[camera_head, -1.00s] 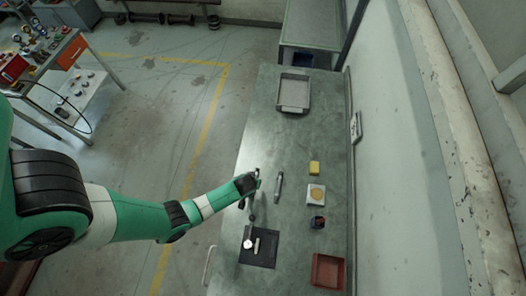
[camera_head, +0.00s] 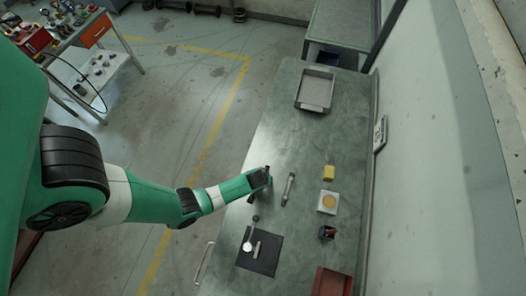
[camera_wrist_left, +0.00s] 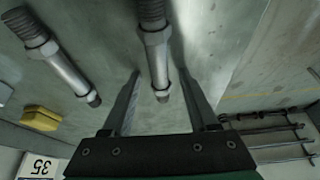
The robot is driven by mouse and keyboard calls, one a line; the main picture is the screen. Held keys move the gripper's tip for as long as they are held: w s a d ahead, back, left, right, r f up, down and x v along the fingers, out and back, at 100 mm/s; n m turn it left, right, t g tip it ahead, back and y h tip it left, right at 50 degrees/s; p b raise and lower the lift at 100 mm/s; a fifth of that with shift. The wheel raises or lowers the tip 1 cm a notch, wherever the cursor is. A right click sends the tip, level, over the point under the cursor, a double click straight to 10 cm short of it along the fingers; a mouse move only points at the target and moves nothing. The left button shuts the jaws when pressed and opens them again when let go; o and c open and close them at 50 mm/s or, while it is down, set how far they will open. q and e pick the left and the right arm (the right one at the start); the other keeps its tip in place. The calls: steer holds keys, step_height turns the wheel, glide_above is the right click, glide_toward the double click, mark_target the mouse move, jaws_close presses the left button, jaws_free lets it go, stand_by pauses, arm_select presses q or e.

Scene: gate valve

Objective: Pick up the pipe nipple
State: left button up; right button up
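Two similar grey metal pieces with threaded ends and a collar show in the left wrist view. One piece (camera_wrist_left: 156,45) lies between the fingers of my left gripper (camera_wrist_left: 158,80). The other piece (camera_wrist_left: 66,65) lies off to the left and also shows on the table in the head view (camera_head: 289,188). I cannot tell which is the pipe nipple. My left gripper in the head view (camera_head: 266,179) is low over the table, left of that second piece, and its arm hides much beneath it. The fingers are open, with visible gaps beside the piece. My right gripper is not in view.
The green table (camera_head: 300,140) holds a yellow block (camera_head: 328,172), a white pad with a yellow disc (camera_head: 328,203), a small dark item (camera_head: 327,233), a red tray (camera_head: 331,283), a black mat (camera_head: 270,262) with tools, and a grey tray (camera_head: 315,104) at the far end.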

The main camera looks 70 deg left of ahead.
arm_select(q)
jaws_close()
step_height(320, 180, up, 10)
steer(key=p, duration=1)
